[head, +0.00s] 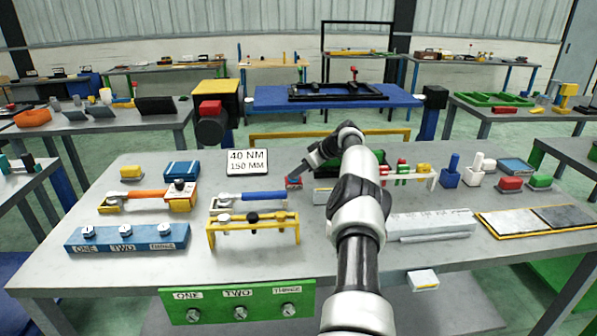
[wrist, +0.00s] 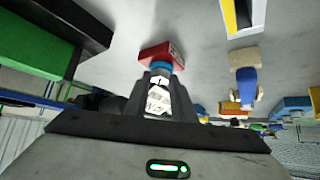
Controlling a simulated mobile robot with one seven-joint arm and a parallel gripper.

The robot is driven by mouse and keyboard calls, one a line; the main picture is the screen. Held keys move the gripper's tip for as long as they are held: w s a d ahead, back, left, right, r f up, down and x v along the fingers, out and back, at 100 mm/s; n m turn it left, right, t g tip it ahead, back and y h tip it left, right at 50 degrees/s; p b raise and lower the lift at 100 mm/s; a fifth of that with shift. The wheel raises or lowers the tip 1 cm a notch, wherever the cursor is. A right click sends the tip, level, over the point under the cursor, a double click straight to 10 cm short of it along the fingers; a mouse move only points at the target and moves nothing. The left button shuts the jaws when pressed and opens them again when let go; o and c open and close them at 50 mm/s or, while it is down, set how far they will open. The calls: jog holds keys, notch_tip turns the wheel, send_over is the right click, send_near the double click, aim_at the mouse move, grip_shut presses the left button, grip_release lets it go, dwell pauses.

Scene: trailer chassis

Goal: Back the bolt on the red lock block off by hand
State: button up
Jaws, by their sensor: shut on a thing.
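The red lock block (head: 293,184) sits on the grey table near its middle, just right of the sign. In the wrist view the red block (wrist: 153,53) is straight ahead, with a blue ring at its near side. My gripper (wrist: 158,84) points at the block. Its dark fingers are shut on the pale bolt (wrist: 157,98), which lies between them in line with the blue ring. In the head view my gripper (head: 300,174) reaches down to the block from the right, and the bolt is too small to make out there.
A sign reading 40 NM, 150 MM (head: 247,162) stands left of the block. A blue-handled wrench (head: 250,196) and a yellow stand (head: 253,236) lie nearer. Small red, green and yellow pieces (head: 408,172) stand right of my arm. Bare table shows between the sign and block.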

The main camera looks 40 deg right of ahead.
jog(key=o, duration=0.9)
jog(key=shift+s+a+f, duration=0.1)
jog(key=shift+f, duration=0.4)
jog(key=shift+o, duration=0.8)
jog(key=shift+r, duration=0.25)
jog(key=v, duration=1.7)
jog(key=shift+r, duration=0.15)
